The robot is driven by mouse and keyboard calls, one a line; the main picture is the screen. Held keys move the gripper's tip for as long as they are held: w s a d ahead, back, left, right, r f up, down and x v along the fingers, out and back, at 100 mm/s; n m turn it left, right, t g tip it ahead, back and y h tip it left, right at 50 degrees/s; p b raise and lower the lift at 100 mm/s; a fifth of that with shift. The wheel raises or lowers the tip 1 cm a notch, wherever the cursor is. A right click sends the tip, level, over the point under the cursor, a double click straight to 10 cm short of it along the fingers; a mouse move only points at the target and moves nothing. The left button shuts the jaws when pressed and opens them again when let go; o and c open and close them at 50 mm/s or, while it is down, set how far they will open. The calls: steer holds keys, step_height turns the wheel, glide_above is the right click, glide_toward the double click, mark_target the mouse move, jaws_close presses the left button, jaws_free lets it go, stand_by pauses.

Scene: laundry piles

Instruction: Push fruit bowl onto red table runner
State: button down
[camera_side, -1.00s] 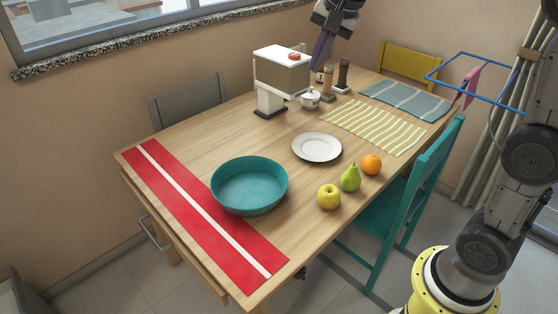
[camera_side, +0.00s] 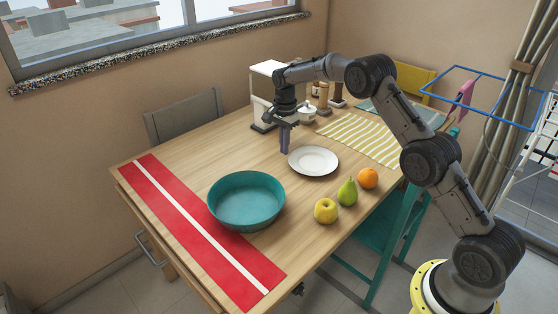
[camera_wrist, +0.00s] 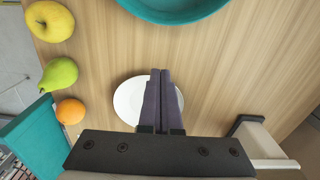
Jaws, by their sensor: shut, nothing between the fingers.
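A teal fruit bowl (camera_side: 246,203), empty, stands upright on the wooden table. Its left part overlaps the edge of the red table runner (camera_side: 170,194), which has a white stripe and lies along the table's left end. The bowl's rim also shows at the top of the wrist view (camera_wrist: 172,14). The closed fingers also show in the wrist view (camera_wrist: 160,80), in front of the plate. Whether the fingertips touch the table I cannot tell.
The white plate (camera_side: 313,161) is close to my gripper. A yellow apple (camera_side: 326,211), a green pear (camera_side: 347,192) and an orange (camera_side: 368,178) sit at the right edge. A dispenser (camera_side: 262,100) stands behind. The table between gripper and bowl is clear.

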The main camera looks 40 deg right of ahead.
step_height(320, 180, down, 10)
steer(key=shift+r, duration=0.2)
steer(key=a, duration=0.3)
steer(key=shift+s+a+r, duration=0.1)
steer(key=shift+a+r, duration=0.1)
steer(key=shift+a, duration=0.35)
glide_above(250, 205)
steer(key=shift+s+a, duration=0.1)
steer(key=shift+a, duration=0.05)
